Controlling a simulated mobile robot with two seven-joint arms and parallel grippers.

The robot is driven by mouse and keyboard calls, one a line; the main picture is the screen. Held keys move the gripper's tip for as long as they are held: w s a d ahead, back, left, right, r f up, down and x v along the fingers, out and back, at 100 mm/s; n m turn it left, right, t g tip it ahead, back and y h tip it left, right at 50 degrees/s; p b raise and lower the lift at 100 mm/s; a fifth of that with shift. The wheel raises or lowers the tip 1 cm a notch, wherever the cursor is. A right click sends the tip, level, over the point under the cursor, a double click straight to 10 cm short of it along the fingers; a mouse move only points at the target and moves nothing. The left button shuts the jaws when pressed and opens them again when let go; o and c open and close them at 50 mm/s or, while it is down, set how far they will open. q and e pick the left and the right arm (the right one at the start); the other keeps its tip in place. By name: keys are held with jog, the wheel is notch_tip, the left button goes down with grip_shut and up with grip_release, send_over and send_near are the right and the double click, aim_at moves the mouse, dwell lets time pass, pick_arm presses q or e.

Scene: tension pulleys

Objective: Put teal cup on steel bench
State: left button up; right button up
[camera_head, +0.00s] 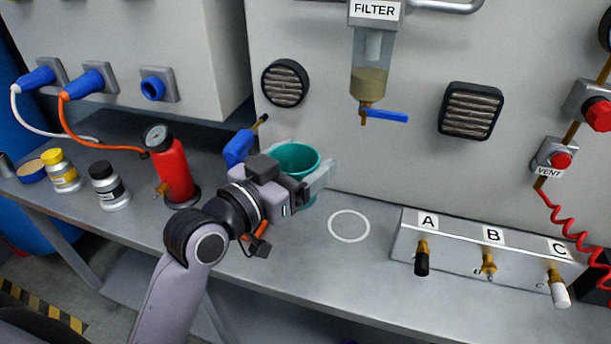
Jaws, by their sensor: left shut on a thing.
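The teal cup (297,157) is upright, its open mouth facing up toward the camera. My left gripper (306,176) is shut on the cup, with a finger on its right side; the gripper body hides much of the cup's lower part. The cup is over the steel bench (300,262), left of a white ring (349,226) marked on the bench top. I cannot tell whether the cup's base touches the bench. My right gripper is not in view.
A red cylinder with a gauge (172,170) and small bottles (108,187) stand on the left. A filter (369,80) with a blue-handled tap hangs above the ring. A valve block labelled A, B, C (485,262) stands on the right. The bench around the ring is clear.

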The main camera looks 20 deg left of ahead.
pick_arm(q)
jog(key=shift+r, duration=0.45)
jog(key=s+a+f+n+t+y, duration=0.1)
jog(key=s+a+f+n+y, duration=0.3)
jog(key=f, duration=0.6)
jog(key=s+a+y, duration=0.2)
jog(key=a+y, duration=0.1)
jog(key=a, duration=0.1)
jog(key=shift+s+a+f+n+t, duration=0.15)
jog(key=shift+a+f+n+t, duration=0.15)
jog(key=shift+n, duration=0.1)
jog(key=shift+d, duration=0.15)
jog(key=s+d+r+m+g+h, duration=0.1)
jog(key=d+r+m+g+h, duration=0.1)
jog(key=d+r+m+h, duration=0.35)
jog(key=s+d+r+m+g+h, duration=0.1)
jog(key=d+r+m+g+h, duration=0.2)
jog(key=d+h, duration=0.45)
jog(key=w+d+f+m+g+h, duration=0.1)
jog(key=d+f+m+g+h, duration=0.1)
jog(key=d+f+m+g, duration=0.2)
jog(key=shift+w+d+g+h, duration=0.3)
jog(key=shift+w+d+g, duration=0.1)
jog(key=shift+d, duration=0.55)
